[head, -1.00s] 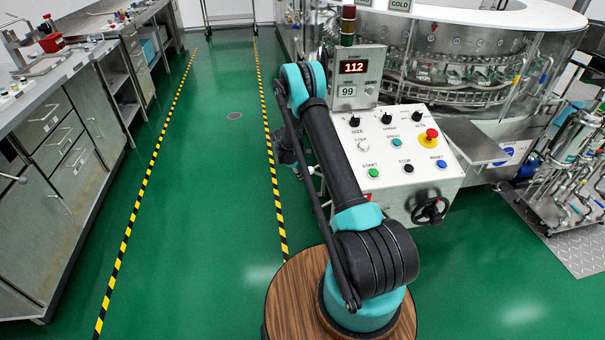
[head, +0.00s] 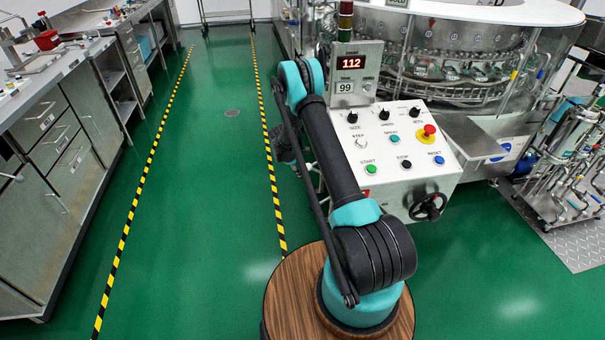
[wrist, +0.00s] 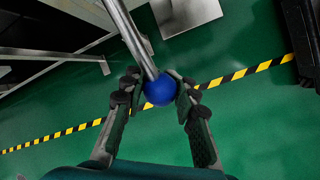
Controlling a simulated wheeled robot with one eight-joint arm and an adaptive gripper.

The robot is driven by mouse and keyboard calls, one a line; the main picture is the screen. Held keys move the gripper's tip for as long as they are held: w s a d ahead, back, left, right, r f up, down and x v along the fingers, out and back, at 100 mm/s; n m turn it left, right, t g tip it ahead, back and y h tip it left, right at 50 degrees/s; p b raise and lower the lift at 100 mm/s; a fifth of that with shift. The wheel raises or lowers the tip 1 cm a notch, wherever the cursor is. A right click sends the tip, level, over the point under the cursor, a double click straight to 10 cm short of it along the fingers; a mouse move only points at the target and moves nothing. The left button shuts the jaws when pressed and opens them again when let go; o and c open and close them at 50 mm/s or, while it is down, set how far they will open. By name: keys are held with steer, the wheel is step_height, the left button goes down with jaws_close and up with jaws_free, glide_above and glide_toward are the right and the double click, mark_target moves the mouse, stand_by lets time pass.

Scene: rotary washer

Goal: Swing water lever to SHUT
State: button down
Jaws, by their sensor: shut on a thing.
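In the wrist view, a bright metal lever bar (wrist: 134,36) comes down from the top and ends in a round blue knob (wrist: 160,91). My gripper (wrist: 159,94) has its two dark fingers on either side of the knob and is shut on it. In the head view, my arm reaches away to the left side of the white control box. There my gripper shows only in part, and the lever and its knob are hidden. No SHUT marking can be read in either view.
Steel cabinets (head: 75,150) line the left. Green floor is clear between the striped lines.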

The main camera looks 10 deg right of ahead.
steer(key=shift+s+d, duration=0.1)
steer(key=shift+d, duration=0.05)
stand_by(0.6)
steer(key=c, duration=1.1)
jaws_free()
steer(key=shift+c, duration=0.2)
steer(key=shift+r, duration=0.1)
steer(key=v, duration=1.2)
